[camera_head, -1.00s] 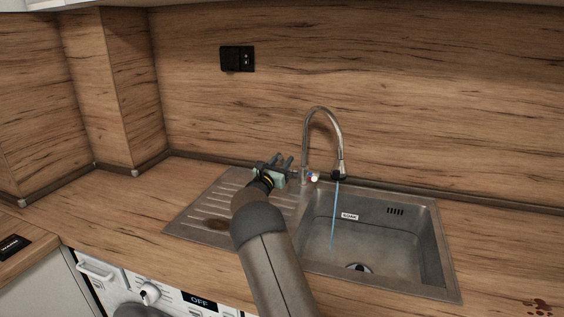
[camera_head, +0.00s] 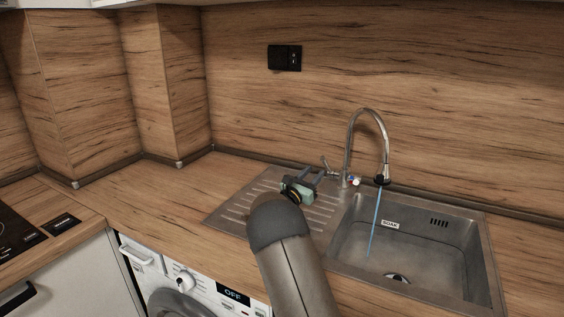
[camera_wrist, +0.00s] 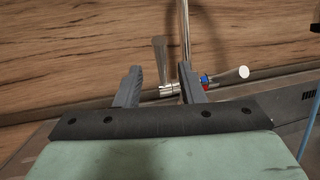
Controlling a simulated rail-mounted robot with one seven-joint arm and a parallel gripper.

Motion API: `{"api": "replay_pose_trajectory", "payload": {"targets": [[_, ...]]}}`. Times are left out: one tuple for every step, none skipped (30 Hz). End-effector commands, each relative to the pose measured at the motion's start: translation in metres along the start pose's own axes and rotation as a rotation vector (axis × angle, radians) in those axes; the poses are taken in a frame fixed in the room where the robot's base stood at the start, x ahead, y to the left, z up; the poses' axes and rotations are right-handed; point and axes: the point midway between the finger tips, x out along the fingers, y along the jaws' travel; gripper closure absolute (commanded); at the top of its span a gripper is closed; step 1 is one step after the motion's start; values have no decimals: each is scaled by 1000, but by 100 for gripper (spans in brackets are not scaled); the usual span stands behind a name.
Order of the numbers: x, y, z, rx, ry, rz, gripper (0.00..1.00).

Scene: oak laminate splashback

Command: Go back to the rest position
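My gripper (camera_head: 312,176) is over the back of the drainboard, left of the tap. It is open and empty: in the wrist view its two dark fingers (camera_wrist: 158,90) stand apart with nothing held between them. The chrome tap (camera_head: 349,135) arches over the sink; its base and handles (camera_wrist: 168,88) appear beyond the fingers, and I see no clear contact. A thin blue water stream (camera_head: 375,222) runs from the spout into the basin.
The steel sink (camera_head: 480,262) has a ribbed drainboard (camera_head: 232,212) on its left. A washing machine (camera_head: 205,290) reading OFF is under the counter. A dark hob (camera_head: 14,235) is at far left. The counter left of the drainboard (camera_head: 165,190) is clear. A black socket (camera_head: 284,58) is on the splashback.

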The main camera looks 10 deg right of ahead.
Motion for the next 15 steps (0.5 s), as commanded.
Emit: {"api": "replay_pose_trajectory", "payload": {"targets": [[0,-1,1,4,3,-4,64],[1,-4,2,11,9,-12,64],[1,-9,4,26,22,-29,64],[1,-16,6,44,38,-49,64],[1,-25,10,69,58,-78,64],[0,-42,15,115,97,-129,64],[-3,-57,20,159,133,-176,64],[-7,-73,24,210,175,-231,64],[-17,-97,29,289,237,-314,64],[-27,-116,32,351,286,-380,64],[-39,-133,35,414,336,-448,64],[-57,-155,38,497,399,-539,64],[-73,-170,40,560,445,-607,64],[-89,-184,42,620,488,-674,64],[-114,-201,45,700,546,-764,64]]}}
